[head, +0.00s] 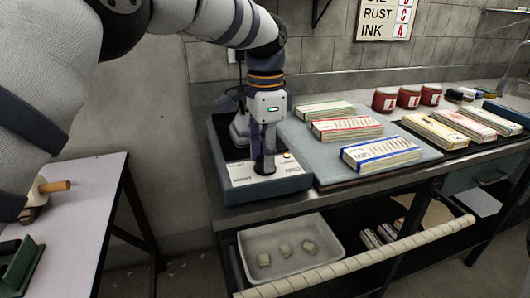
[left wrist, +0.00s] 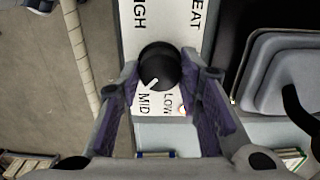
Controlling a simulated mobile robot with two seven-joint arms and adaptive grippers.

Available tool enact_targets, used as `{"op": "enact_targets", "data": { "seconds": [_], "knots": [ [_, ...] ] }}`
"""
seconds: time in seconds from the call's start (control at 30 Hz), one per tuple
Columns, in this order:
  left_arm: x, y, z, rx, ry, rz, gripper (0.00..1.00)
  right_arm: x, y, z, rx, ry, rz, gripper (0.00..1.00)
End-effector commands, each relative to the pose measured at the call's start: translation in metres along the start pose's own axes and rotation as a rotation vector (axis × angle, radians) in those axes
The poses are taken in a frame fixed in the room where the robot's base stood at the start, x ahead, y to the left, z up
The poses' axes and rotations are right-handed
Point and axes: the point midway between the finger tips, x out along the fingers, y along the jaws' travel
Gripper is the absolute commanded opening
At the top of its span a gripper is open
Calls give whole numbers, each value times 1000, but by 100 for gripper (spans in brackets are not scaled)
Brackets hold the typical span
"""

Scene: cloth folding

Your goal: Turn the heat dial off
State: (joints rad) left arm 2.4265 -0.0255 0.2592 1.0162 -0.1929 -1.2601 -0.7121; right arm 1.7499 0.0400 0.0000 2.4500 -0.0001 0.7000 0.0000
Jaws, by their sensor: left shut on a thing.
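The heat dial (left wrist: 158,63) is a round black knob on a white panel (left wrist: 130,30) lettered HEAT, HIGH, MID and LOW. Its white pointer mark faces down-left in the left wrist view, toward MID. My left gripper (left wrist: 160,78) is shut on the dial, with one purple-lined finger on each side. In the head view the left gripper (head: 264,158) points straight down at the front panel of the blue-grey appliance (head: 285,186), largely hiding the dial. A small lit lamp (head: 287,155) shows on that panel. My right gripper is in neither view.
Cloth bundles with green, red and blue bands (head: 380,153) lie on a pale pad (head: 325,172) right of the appliance. Red jars (head: 384,100) stand behind. A white bin (head: 290,240) sits on the lower shelf. A side table (head: 85,200) is at left.

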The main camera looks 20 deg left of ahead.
Motion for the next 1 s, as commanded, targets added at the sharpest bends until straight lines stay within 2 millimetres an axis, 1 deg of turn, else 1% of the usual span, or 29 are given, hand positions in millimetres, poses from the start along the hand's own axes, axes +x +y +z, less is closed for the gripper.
{"op": "enact_targets", "data": {
  "seconds": [1.0],
  "knots": [
    [1, 0, 0, -963, -2, -1, 5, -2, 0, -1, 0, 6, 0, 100]
  ]
}}
